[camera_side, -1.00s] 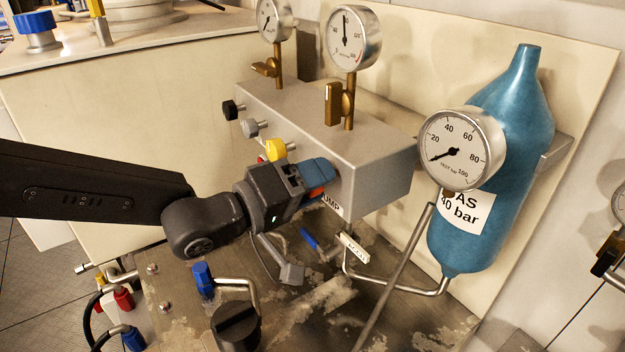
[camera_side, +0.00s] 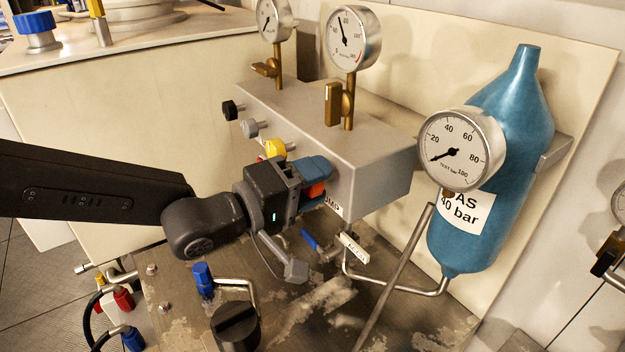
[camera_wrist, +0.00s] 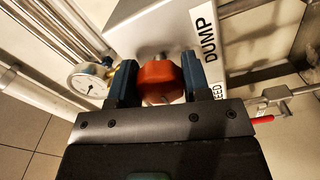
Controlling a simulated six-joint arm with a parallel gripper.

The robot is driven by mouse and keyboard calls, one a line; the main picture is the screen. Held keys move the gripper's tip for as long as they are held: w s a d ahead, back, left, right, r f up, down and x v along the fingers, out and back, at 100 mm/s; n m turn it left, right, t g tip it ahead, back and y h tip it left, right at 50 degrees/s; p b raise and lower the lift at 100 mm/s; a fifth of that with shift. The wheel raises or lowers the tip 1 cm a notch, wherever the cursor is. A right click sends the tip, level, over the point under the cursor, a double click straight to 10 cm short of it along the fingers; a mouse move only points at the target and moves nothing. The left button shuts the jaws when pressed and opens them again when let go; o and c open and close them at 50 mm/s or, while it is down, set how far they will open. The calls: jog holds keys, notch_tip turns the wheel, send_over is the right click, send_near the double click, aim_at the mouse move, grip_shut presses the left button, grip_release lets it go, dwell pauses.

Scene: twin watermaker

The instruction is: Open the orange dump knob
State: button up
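The orange dump knob (camera_wrist: 158,76) sits between the two blue fingers of my gripper (camera_wrist: 156,70) in the wrist view, with a finger against each side of it. The knob's stem runs into the grey block beside the DUMP label (camera_wrist: 204,35). In the side view my gripper (camera_side: 312,182) is at the lower front of the grey block (camera_side: 375,170). A patch of the orange knob (camera_side: 314,190) shows below the upper blue finger; the rest is hidden.
Yellow (camera_side: 276,148), grey (camera_side: 252,128) and black (camera_side: 232,109) knobs line the block's front, the yellow one close above my gripper. A pressure gauge (camera_side: 352,37) stands on the block. A blue gas bottle (camera_side: 500,150) with a gauge is at right. Pipes and a blue-handled valve (camera_side: 309,239) lie below.

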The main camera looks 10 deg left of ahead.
jog(key=o, duration=0.4)
jog(key=shift+o, duration=0.2)
jog(key=v, duration=1.4)
jog(key=shift+w, duration=0.1)
jog(key=a+r+m+y, duration=0.1)
jog(key=a+m+y, duration=0.1)
jog(key=a+y, duration=1)
jog(key=s+a+f+m+g, duration=0.3)
jog(key=s+a+g, duration=0.4)
jog(key=s+a, duration=0.7)
jog(key=shift+s+a+m+y, duration=0.3)
jog(key=shift+s+m+y, duration=0.15)
jog(key=shift+s, duration=0.6)
